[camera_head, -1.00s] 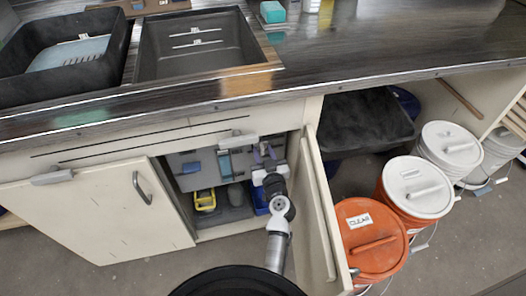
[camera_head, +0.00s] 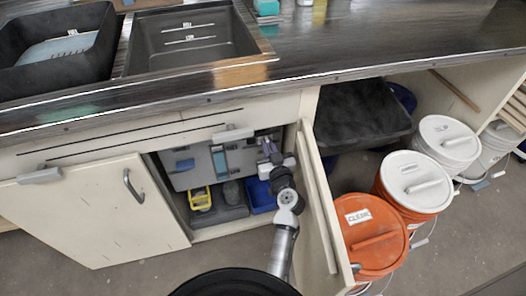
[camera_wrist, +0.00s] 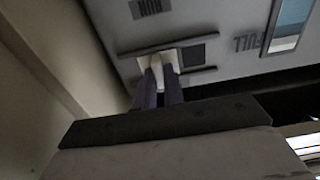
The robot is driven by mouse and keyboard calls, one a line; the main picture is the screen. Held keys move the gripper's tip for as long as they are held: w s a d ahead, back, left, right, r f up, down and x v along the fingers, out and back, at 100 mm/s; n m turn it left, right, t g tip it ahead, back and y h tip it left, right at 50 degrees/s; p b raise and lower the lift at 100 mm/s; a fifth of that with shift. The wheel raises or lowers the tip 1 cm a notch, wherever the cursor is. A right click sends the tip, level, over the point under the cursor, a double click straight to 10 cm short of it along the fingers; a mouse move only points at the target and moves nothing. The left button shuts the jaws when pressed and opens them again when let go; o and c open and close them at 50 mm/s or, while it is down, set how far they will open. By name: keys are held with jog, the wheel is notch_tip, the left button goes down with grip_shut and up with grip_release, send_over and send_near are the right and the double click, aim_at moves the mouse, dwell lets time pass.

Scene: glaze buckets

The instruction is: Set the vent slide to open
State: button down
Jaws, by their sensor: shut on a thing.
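The vent slide is a small pale tab (camera_wrist: 167,62) in the wrist view, set between two dark rails on a grey panel (camera_wrist: 215,20). A dark square lies just right of the tab, inside the rails. My gripper (camera_wrist: 157,66) has its purple fingers closed on the tab; the fingers hide part of it. In the head view my gripper (camera_head: 268,147) reaches into the open cabinet at the right end of the grey unit (camera_head: 238,157). The tab cannot be made out there. I see no legible open mark by the slide.
The open cabinet door (camera_head: 318,215) stands close right of my arm. A yellow item (camera_head: 200,198) and a blue bin (camera_head: 262,196) sit below the unit. Lidded buckets, such as the orange one (camera_head: 372,235), stand at right.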

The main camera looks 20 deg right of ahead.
jog(key=shift+d+r, duration=0.15)
jog(key=c, duration=1.5)
grip_release()
jog(key=shift+d, duration=0.1)
jog(key=shift+a, duration=0.2)
